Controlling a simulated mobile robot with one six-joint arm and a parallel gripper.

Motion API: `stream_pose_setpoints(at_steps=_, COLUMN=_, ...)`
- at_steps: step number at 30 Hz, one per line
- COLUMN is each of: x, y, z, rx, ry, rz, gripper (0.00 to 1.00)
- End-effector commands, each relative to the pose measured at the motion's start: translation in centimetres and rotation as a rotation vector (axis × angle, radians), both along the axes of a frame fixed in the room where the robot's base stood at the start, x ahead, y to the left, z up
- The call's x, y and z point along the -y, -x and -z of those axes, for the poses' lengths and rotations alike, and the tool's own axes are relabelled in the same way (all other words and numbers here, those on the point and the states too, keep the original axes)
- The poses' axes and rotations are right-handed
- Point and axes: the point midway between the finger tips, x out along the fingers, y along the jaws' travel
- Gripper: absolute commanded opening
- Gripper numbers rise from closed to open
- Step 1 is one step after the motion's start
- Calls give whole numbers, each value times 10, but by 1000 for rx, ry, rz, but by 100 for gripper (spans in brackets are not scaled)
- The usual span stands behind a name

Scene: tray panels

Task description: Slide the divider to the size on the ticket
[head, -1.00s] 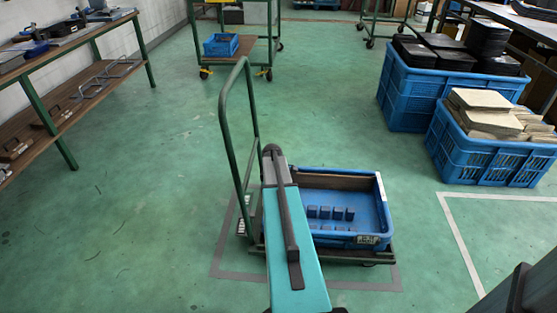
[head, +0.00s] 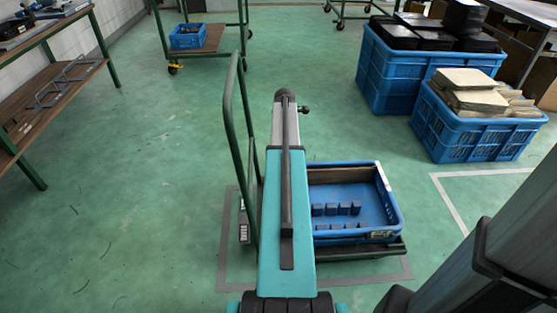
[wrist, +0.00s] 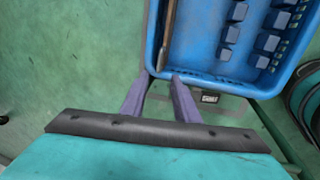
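A blue tray (head: 400,208) sits on a low cart, to the right of my arm in the head view. A brown divider (head: 338,174) runs along the tray's back side. In the wrist view the tray (wrist: 150,38) is at the top, and the divider (wrist: 168,30) runs lengthwise near its left wall. Several blue blocks (wrist: 267,42) stand in the tray, right of the divider. A small pale label (wrist: 209,98), too small to read, shows below the tray. My gripper (wrist: 158,82) has its purple fingers apart with nothing between them, just short of the tray's near wall. The head view hides it.
The cart's green handle (head: 232,150) stands left of my arm. A blue crate of black items (head: 385,75) and one of tan slabs (head: 445,133) stand at the right. A shelf (head: 55,90) is at the far left. Green floor between is free.

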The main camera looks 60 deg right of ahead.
Motion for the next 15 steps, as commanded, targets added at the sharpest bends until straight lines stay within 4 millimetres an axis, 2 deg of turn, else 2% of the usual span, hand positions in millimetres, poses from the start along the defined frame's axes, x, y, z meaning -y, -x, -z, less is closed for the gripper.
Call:
stream_pose_setpoints(at_steps=9, x=0, y=0, z=1, rx=0, ry=-1, rz=1, gripper=28)
stream_pose_setpoints(at_steps=15, x=1, y=-1, z=10, rx=0, ry=-1, rz=1, gripper=28)
